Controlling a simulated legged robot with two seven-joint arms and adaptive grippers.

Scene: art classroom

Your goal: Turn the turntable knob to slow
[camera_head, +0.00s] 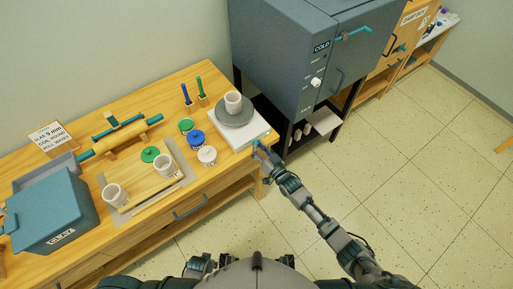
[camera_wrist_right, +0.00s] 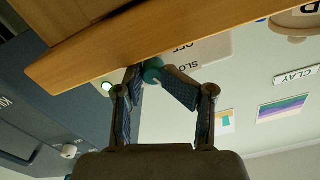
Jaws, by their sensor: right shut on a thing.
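The turntable (camera_head: 232,139) is a pale square base with a grey round wheel head (camera_head: 237,112), at the right end of the wooden bench. My right gripper (camera_head: 260,149) is at the base's front right corner. In the right wrist view, the gripper (camera_wrist_right: 150,78) is shut on the teal knob (camera_wrist_right: 153,70) on the base's front face. Lettering beside the knob reads upside down as "OFF" and a partly hidden "SLO". The knob's exact pointing is hidden by the fingers. My left gripper is not in view.
A grey kiln (camera_head: 300,60) stands right of the bench (camera_head: 150,200). Paint jars, such as the blue jar (camera_head: 196,138), and cups are left of the turntable. The bench edge (camera_wrist_right: 150,40) lies close to the fingers.

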